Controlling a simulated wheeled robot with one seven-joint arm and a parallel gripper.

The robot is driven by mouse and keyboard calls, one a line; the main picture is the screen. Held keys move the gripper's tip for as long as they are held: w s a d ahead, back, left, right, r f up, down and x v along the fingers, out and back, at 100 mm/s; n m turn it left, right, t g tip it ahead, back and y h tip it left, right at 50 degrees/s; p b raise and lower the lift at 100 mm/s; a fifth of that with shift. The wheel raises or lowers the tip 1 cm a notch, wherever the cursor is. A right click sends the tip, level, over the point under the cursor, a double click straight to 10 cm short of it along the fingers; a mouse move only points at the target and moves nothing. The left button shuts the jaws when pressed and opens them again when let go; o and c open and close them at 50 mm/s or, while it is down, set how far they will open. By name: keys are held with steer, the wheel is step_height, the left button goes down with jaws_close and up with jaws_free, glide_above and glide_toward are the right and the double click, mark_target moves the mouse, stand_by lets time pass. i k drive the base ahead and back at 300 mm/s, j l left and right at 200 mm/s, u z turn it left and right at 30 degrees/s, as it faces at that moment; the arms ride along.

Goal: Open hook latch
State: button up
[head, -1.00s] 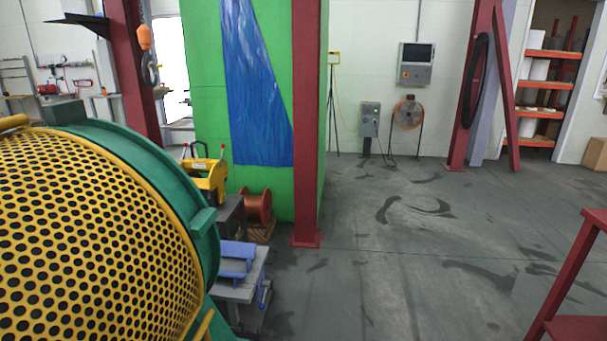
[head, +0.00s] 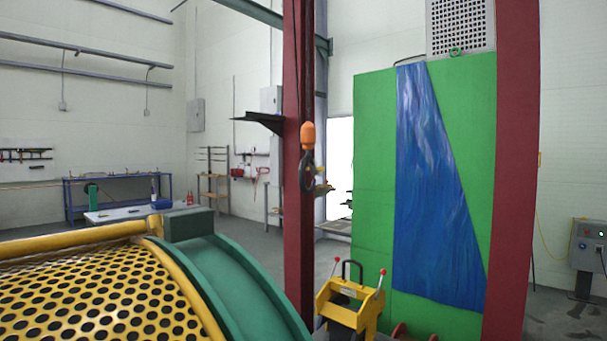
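No hook latch can be made out in the head view. A yellow perforated guard (head: 110,287) with a yellow tubular rail along its top fills the lower left. A green curved housing (head: 232,285) with a dark green block on top adjoins it on the right. Most of the guard is cut off by the bottom and left edges. My gripper is not in view.
A dark red column (head: 298,165) with an orange pendant (head: 307,136) stands behind the housing. A yellow machine (head: 348,300) with red-knobbed levers sits right of it. A green panel with a blue sheet (head: 428,190) stands further right. A blue workbench (head: 115,193) is at the back left.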

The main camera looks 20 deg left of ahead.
mark_target(314, 169)
steer(key=i+l+u, duration=0.1)
steer(key=i+u, duration=0.3)
steer(key=i+l+u, duration=0.25)
steer(key=i+u, duration=0.15)
steer(key=i, duration=0.1)
